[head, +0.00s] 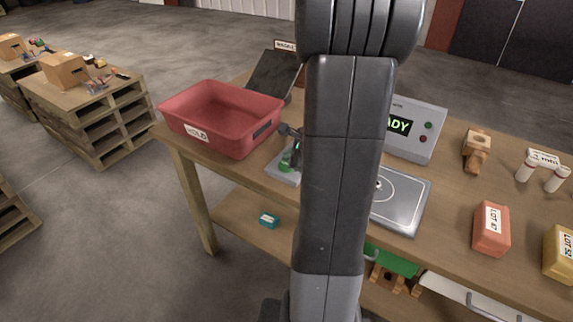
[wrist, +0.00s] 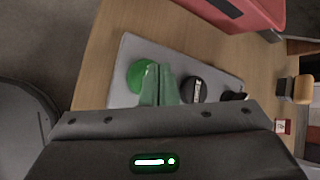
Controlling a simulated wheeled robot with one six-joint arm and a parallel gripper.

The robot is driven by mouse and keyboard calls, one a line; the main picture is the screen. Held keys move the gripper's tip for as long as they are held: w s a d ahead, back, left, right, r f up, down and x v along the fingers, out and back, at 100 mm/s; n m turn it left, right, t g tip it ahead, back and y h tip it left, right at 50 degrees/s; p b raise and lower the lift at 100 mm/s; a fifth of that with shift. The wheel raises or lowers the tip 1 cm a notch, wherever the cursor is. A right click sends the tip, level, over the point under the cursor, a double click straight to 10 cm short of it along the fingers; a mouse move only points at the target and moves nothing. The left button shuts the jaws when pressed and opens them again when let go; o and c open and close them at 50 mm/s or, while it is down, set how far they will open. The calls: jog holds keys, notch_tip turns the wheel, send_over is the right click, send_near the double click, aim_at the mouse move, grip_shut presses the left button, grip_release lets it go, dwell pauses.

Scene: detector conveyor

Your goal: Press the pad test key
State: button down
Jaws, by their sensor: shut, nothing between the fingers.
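A grey key plate (wrist: 125,50) lies on the table and carries a round green key (wrist: 140,76) and a black rotary knob (wrist: 193,88). I cannot read a marking on the green key. In the wrist view my gripper (wrist: 160,68) is shut and empty, its greenish fingers over the plate, just right of the green key and partly overlapping it; I cannot tell whether they touch. In the head view the green key (head: 286,164) shows beside my arm, which hides much of the plate. A grey detector box (head: 425,145) shows green letters "ADY", the rest hidden.
A red bin (head: 240,143) stands left of the plate. A metal pad with a ring mark (head: 405,216) lies right of my arm.

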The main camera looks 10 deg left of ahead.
jog(key=shift+f+b, duration=0.3)
jog(key=shift+f, duration=0.05)
jog(key=shift+f+b, duration=0.4)
dwell(0.5)
jog(key=shift+r, duration=0.15)
jog(key=shift+r+p, duration=0.7)
jog(key=shift+p, duration=0.1)
jog(key=shift+r, duration=0.1)
notch_tip(320, 180, up, 5)
jog(key=p, duration=0.4)
jog(key=shift+p, duration=0.3)
dwell(0.5)
